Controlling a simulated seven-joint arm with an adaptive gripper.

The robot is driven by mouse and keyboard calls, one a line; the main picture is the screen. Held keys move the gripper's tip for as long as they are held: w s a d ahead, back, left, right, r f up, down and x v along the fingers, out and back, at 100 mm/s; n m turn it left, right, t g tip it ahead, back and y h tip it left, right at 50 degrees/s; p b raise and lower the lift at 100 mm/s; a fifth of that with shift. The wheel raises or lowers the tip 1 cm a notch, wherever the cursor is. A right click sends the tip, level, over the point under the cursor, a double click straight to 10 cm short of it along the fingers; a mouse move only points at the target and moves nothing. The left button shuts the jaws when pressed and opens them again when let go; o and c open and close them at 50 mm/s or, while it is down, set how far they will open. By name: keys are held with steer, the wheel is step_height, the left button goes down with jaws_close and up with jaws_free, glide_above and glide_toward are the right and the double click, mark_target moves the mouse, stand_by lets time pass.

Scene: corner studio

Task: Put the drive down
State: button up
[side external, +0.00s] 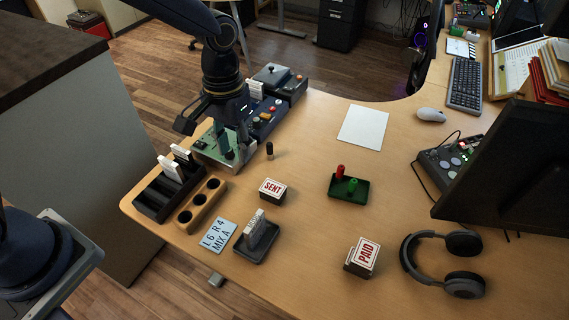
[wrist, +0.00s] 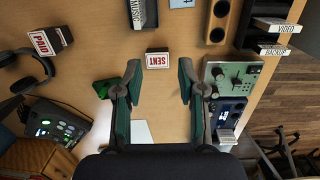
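My gripper (side external: 232,140) hangs over the desk's left side, above or beside the green panel. In the wrist view my gripper (wrist: 157,72) has its fingers wide apart, with nothing between them. A drive with a white label (side external: 255,223) stands upright in a dark tray (side external: 268,252) near the front edge; it also shows at the top of the wrist view (wrist: 137,14). Two more labelled drives, BACKUP (side external: 181,153) and VIDEO (side external: 171,169), stand in a black rack (side external: 150,206). Another white-labelled piece (side external: 255,89) stands at the blue device; its label is unreadable.
A wooden holder with holes (side external: 198,208), a SENT block (side external: 272,190), a small black cylinder (side external: 269,150) and a green tray (side external: 348,190) with red and green pieces are nearby. A PAID block (side external: 362,257) and headphones (side external: 445,262) lie right. Desk around the white paper (side external: 363,127) is clear.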

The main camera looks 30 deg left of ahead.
steer(key=s+a+r+t, duration=0.3)
steer(key=s+a+r, duration=0.3)
steer(key=a+r, duration=0.5)
steer(key=s+a+r+t, duration=0.3)
steer(key=s+a+r, duration=0.1)
steer(key=s, duration=0.4)
steer(key=shift+s+a, duration=0.2)
steer(key=shift+a, duration=0.45)
